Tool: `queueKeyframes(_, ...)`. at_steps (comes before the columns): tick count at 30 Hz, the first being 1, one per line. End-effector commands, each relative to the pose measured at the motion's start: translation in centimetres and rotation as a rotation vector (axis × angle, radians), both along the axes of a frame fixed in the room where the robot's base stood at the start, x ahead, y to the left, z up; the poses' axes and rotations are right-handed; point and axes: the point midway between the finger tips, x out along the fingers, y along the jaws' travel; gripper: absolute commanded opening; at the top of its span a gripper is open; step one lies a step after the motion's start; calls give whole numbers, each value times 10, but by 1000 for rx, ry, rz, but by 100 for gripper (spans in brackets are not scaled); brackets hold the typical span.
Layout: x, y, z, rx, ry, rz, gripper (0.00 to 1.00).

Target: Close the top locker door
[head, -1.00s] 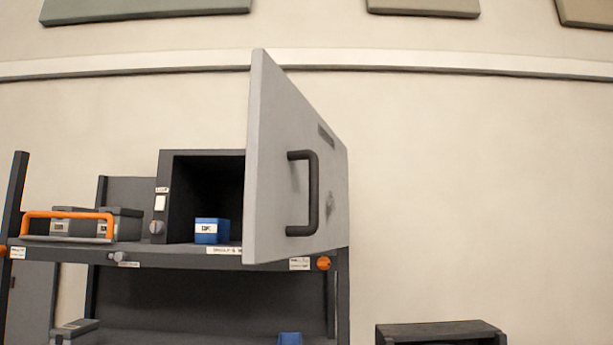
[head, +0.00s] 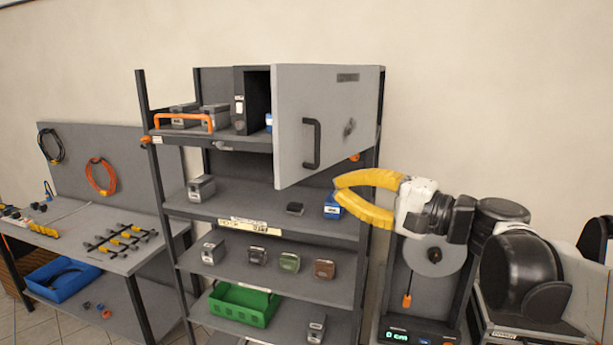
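The top locker door (head: 325,120) is a light grey panel with a dark bar handle (head: 312,143). It stands swung open in front of the top shelf, hinged on its right side. My gripper (head: 340,190) has yellow fingers spread apart, pointing left. It is empty and shows below and right of the door's lower edge. I cannot tell its depth from the door.
The shelf rack (head: 240,203) holds small boxes and a green bin (head: 243,304). An orange-handled carrier (head: 184,122) sits left of the locker. A workbench (head: 125,249) with a blue bin (head: 62,279) stands left. Wall space right of the door is clear.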

Motion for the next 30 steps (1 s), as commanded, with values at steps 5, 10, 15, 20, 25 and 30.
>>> queueKeyframes(5,22,29,1,-1,1,4,0)
queueKeyframes(10,46,58,1,-2,1,5,0)
queueKeyframes(15,65,80,1,-2,1,3,0)
queueKeyframes(20,76,92,0,-2,1,2,0)
queueKeyframes(25,80,96,0,-2,1,-1,0)
queueKeyframes(30,80,96,-1,-2,1,-1,0)
